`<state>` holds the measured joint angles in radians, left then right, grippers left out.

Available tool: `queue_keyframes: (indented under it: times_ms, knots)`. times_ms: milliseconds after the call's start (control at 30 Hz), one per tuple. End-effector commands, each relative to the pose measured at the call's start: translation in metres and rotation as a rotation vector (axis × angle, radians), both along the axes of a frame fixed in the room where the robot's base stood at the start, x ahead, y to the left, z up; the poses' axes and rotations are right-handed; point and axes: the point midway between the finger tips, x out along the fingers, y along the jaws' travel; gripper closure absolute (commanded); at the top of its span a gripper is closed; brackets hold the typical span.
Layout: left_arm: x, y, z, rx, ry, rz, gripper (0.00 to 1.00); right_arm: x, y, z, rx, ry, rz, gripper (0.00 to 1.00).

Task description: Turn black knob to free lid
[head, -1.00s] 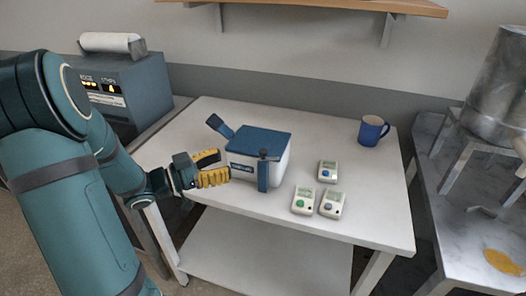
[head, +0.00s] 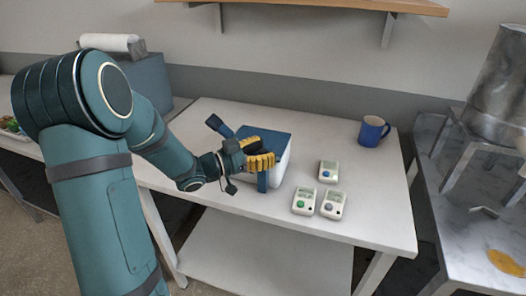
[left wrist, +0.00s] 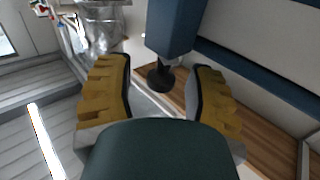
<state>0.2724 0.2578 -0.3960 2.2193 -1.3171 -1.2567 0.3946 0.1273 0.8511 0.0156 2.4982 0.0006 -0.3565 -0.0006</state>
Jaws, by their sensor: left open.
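The white cooler box (head: 281,172) with a blue lid (head: 276,139) stands on the white table. A blue strap (head: 262,183) hangs down its front and also shows in the left wrist view (left wrist: 177,25). The black knob (left wrist: 160,76) is at the strap's end in the left wrist view; the gripper hides it in the head view. My left gripper (head: 263,154) is open at the box's front, its yellow fingers on either side of the knob. Gaps show between knob and fingers. My right gripper is out of view.
Several small white devices (head: 328,171) with buttons lie right of the box. A blue mug (head: 373,131) stands at the back right of the table (head: 375,215). A blue handle (head: 219,126) sticks out left of the box. A metal pot (head: 500,85) is at far right.

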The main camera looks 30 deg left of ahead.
Motion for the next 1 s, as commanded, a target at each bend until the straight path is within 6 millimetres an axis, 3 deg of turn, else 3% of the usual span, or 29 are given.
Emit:
queue_keyframes:
  times_ms: [67, 167, 233, 567, 1000]
  knots:
    - [0.000, 0.000, 0.000, 0.000, 0.000, 0.000, 0.46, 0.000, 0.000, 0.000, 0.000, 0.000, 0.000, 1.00]
    - [0.000, 0.000, 0.000, 0.000, 0.000, 0.000, 0.76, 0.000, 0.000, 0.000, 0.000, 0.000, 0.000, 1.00]
    - [0.000, 0.000, 0.000, 0.000, 0.000, 0.000, 1.00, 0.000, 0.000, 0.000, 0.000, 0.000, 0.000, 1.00]
    - [0.001, 0.001, 0.002, 0.000, -0.007, -0.013, 1.00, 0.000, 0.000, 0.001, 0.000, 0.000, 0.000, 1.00]
    - [0.002, 0.002, 0.005, 0.000, -0.009, -0.355, 1.00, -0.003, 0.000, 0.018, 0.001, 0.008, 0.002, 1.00]
